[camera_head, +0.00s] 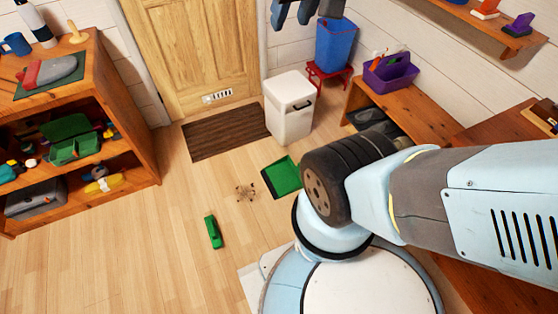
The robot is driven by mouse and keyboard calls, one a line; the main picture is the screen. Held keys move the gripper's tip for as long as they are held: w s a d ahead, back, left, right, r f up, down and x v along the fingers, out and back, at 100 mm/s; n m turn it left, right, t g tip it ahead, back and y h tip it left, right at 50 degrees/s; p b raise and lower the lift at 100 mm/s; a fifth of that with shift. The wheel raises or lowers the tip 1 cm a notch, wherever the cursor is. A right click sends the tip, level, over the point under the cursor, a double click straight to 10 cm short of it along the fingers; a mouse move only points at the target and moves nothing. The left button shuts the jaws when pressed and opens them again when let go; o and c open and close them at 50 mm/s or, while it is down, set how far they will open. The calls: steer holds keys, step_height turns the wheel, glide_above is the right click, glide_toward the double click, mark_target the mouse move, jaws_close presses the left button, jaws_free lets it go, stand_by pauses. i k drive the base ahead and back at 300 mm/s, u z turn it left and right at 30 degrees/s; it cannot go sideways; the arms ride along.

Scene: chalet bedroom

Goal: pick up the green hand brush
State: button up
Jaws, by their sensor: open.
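The green hand brush (213,232) lies on the wooden floor left of centre, a small narrow block with its long side running nearly up and down in the picture. A wider green dustpan (283,176) lies flat on the floor to its upper right, partly beside my arm.
A patch of brown debris (245,192) lies between brush and dustpan. A dark mat (225,132) lies before the door, with a white bin (290,107) beside it. Wooden shelves (140,165) stand left, a bench (420,118) right. Floor around the brush is clear.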

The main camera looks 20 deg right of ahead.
mark_target(215, 239)
steer(key=z, duration=0.05)
steer(key=k, duration=1.2)
steer(key=z, duration=0.6)
steer(key=k, duration=0.95)
steer(key=z, duration=0.35)
steer(key=i, duration=0.95)
steer(key=u, duration=0.45)
steer(key=i, duration=1.05)
steer(key=u, duration=1.1)
steer(key=i, duration=0.75)
steer(key=u, duration=0.7)
